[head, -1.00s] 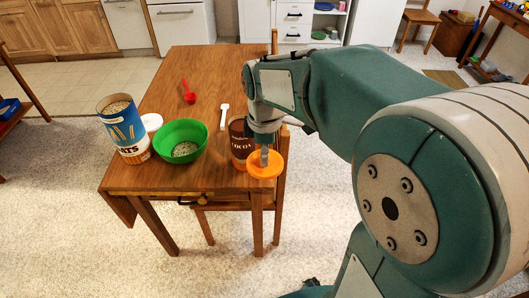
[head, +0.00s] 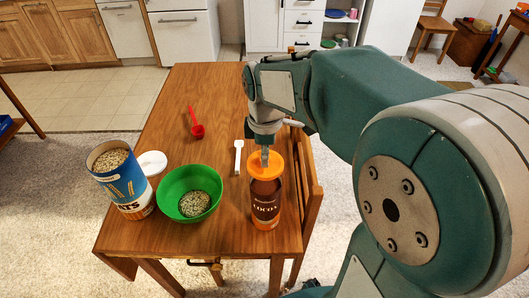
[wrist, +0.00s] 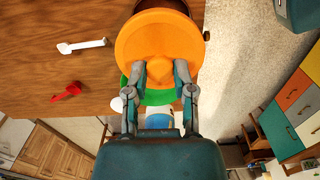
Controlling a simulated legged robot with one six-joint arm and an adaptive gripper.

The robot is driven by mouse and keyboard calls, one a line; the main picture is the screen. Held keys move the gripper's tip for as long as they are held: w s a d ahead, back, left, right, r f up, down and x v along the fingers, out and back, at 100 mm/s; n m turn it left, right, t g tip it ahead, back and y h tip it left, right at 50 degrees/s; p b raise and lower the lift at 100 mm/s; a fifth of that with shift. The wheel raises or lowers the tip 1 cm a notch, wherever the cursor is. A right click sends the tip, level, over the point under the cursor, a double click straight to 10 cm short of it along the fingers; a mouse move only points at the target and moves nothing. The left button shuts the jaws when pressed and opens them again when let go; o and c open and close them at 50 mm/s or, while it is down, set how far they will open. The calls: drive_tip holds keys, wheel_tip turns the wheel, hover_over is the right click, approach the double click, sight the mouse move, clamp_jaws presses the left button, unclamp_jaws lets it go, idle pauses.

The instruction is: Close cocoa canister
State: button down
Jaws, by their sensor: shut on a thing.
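The brown cocoa canister (head: 265,207) stands upright near the table's front right corner. My gripper (head: 265,157) is shut on the knob of the orange lid (head: 279,172), which is at the canister's mouth in the head view. In the wrist view, my gripper (wrist: 157,72) pinches the knob from both sides and the lid (wrist: 160,38) faces the camera. Part of the canister (wrist: 172,6) shows past the lid's far edge there. The lid hides the canister's rim, and I cannot tell whether the two touch.
A green bowl (head: 174,193) of oats stands left of the canister. An oats canister (head: 128,188), open at the top, and a white lid (head: 152,163) are farther left. A white spoon (head: 238,158) and a red scoop (head: 196,127) lie behind. A chair (head: 312,195) adjoins the table's right edge.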

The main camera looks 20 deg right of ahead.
sight(266, 170)
drive_tip(key=shift+s+f, duration=0.1)
drive_tip(key=shift+f, duration=2.65)
drive_tip(key=shift+f, duration=0.45)
idle(0.7)
drive_tip(key=shift+c, duration=1.9)
unclamp_jaws()
drive_tip(key=o, duration=0.3)
drive_tip(key=shift+r, duration=0.15)
drive_tip(key=shift+r, duration=2.9)
